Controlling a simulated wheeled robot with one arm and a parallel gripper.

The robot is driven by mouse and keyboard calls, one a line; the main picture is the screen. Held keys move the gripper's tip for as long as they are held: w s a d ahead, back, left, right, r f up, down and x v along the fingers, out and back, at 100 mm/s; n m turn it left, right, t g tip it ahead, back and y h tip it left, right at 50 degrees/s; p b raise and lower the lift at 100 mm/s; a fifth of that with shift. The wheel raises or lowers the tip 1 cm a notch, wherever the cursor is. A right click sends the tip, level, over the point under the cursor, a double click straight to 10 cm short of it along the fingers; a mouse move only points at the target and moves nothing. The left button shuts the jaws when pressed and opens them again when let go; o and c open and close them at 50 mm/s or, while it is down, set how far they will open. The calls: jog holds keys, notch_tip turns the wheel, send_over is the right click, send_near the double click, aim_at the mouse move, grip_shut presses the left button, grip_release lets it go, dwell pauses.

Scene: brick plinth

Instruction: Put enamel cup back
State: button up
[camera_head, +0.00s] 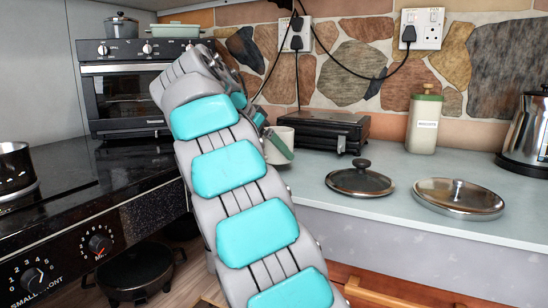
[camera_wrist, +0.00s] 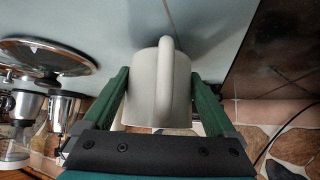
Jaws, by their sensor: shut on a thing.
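The enamel cup (camera_head: 285,135) is cream-white and shows partly behind my arm, at the counter's back in front of the black toaster. In the wrist view the cup (camera_wrist: 148,92) sits between the two green fingers of my gripper (camera_wrist: 160,80), with its handle in the middle facing the camera. My gripper is shut on the cup, one finger on each side. In the head view a green finger of my gripper (camera_head: 279,143) covers part of the cup. I cannot tell whether its base touches the counter.
The black toaster (camera_head: 318,130) stands close behind the cup. Two lids, a dark one (camera_head: 360,180) and a steel one (camera_head: 459,196), lie on the counter (camera_head: 340,220) to the right. A cream canister (camera_head: 424,120) and a kettle (camera_head: 527,130) stand behind. The cooker (camera_head: 95,190) is left.

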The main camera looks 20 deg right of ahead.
jog(key=shift+f, duration=1.05)
jog(key=shift+f, duration=0.1)
jog(key=shift+f, duration=0.15)
jog(key=o, duration=1.2)
jog(key=shift+o, duration=0.2)
